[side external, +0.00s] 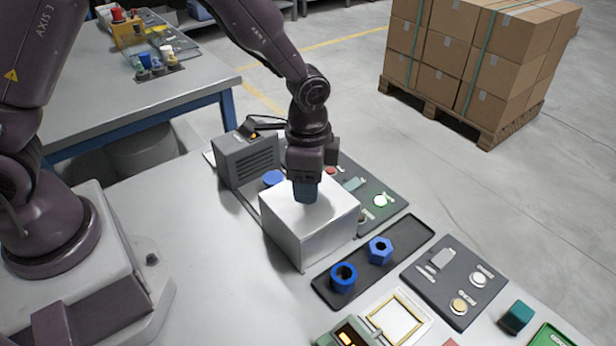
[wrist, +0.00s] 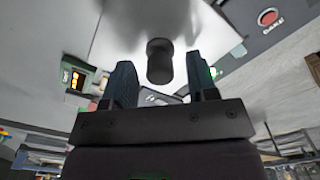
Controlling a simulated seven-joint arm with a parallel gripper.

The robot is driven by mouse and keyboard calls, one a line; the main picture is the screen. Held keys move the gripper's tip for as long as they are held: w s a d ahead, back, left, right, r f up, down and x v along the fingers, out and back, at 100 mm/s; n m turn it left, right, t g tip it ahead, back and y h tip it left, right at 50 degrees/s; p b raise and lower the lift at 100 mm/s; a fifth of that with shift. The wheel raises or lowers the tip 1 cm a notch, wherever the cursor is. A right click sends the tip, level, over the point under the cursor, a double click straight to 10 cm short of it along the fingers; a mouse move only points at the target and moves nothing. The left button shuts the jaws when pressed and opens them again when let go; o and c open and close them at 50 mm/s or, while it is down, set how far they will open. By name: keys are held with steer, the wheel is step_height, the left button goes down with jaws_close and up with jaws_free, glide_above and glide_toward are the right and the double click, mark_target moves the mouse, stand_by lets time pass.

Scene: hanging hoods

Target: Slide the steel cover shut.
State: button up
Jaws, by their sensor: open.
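The steel cover (side external: 285,236) is a pale, box-shaped metal hood on the bench, in the middle of the side view. My gripper (side external: 306,193) points down at its top, with the fingertips at or just above the top face. My open fingers (wrist: 160,78) stand to either side of the knob in that view, with gaps visible. In the side view the fingers hide the knob. I cannot tell whether they touch the cover.
A grey vented unit (side external: 247,160) and a blue round part (side external: 273,178) are behind the cover. A dark panel with buttons (side external: 378,207) is to its right. A black tray (side external: 408,240) with two blue parts lies close in front. Bare bench (side external: 180,215) is to the left.

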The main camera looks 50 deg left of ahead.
jaws_close()
steer(key=a, duration=1.3)
steer(key=shift+a, duration=0.1)
steer(key=shift+c, duration=1.1)
jaws_free()
steer(key=shift+a, duration=0.1)
steer(key=shift+o, duration=1.1)
steer(key=shift+d, duration=0.2)
step_height(320, 180, up, 13)
